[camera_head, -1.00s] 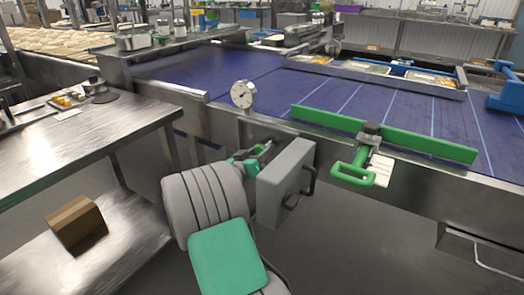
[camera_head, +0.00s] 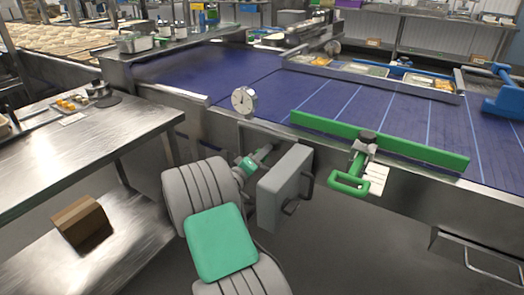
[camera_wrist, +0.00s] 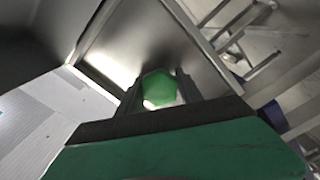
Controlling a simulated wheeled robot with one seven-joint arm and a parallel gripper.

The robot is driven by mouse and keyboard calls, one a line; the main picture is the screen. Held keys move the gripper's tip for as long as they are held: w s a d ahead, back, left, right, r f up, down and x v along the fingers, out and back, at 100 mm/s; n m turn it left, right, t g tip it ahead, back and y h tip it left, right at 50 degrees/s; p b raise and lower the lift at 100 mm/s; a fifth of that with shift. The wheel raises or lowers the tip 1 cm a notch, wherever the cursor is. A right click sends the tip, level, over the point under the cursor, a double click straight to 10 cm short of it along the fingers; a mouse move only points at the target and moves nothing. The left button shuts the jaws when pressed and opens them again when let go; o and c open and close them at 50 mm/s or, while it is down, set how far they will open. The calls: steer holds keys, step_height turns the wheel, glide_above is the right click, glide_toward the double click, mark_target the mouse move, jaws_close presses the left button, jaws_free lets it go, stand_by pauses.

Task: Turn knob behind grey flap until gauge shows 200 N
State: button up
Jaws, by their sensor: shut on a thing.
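The grey flap (camera_head: 284,188) stands swung open below the front edge of the conveyor, with a dark handle on its face. The round white gauge (camera_head: 244,100) sits above it on the conveyor's side; its reading is too small to tell. In the wrist view a green knob (camera_wrist: 158,89) sits between my fingers in front of a metal recess. My gripper (camera_wrist: 158,102) is shut on this knob. In the head view my gripper (camera_head: 262,156) reaches behind the flap from the left, and the knob is hidden there.
The flap stands close to the right of my wrist. A green guide bar (camera_head: 400,145) with a green clamp handle (camera_head: 349,183) lies along the conveyor (camera_head: 215,75) at right. A steel table (camera_head: 75,145) with a cardboard box (camera_head: 80,219) on its lower shelf stands at left.

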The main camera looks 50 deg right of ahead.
steer(key=shift+n+p, duration=0.55)
steer(key=shift+n, duration=0.45)
steer(key=shift+f, duration=0.1)
steer(key=o, duration=1.4)
steer(key=shift+a, duration=0.1)
steer(key=a, duration=0.7)
steer(key=shift+s+a+p, duration=0.3)
steer(key=shift+s+a, duration=0.05)
